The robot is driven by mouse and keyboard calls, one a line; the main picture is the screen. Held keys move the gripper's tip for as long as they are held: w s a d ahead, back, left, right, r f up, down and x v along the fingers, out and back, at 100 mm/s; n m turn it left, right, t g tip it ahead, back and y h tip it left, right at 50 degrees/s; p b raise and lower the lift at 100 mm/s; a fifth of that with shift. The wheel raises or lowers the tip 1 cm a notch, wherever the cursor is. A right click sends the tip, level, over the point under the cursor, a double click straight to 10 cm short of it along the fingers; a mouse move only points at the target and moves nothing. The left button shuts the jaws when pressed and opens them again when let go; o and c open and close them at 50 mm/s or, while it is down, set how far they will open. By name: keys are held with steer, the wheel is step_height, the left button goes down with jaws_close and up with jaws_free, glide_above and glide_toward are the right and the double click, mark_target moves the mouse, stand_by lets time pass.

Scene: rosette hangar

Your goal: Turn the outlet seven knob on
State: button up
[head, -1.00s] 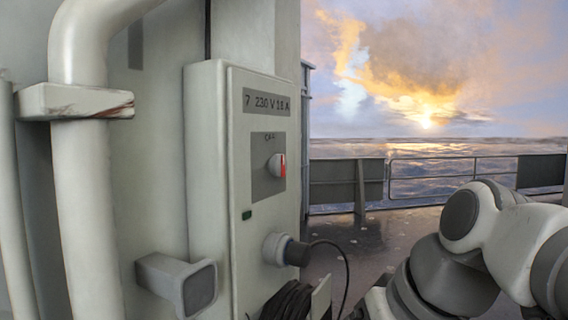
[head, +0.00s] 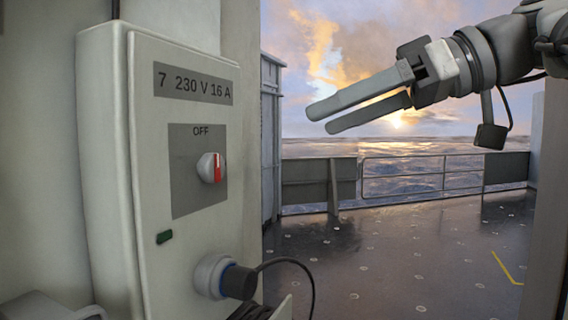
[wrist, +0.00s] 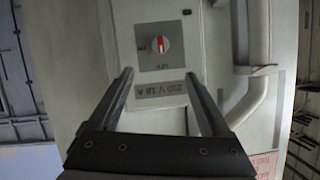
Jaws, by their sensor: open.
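The outlet seven box (head: 188,260) is a pale grey cabinet on the left in the head view, labelled "7 230 V 16 A". Its knob (head: 210,168) is white with a red mark and sits on a dark grey plate (head: 185,200), with "OFF" above it. The red mark is upright. My gripper (head: 318,119) is open and empty, up to the right of the box and apart from it. In the wrist view the knob (wrist: 160,44) appears upside down, ahead of and between the two open fingers (wrist: 162,82). Nothing hides the knob.
A plug (head: 238,282) with a black cable sits in the socket below the knob. A small dark green indicator (head: 164,237) is at its upper left. A pipe (wrist: 250,85) runs beside the box. The deck (head: 400,255) is clear up to the railing (head: 420,178).

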mark_target(217, 166)
steer(key=x, duration=1.7)
steer(key=shift+s, duration=0.15)
jaws_close()
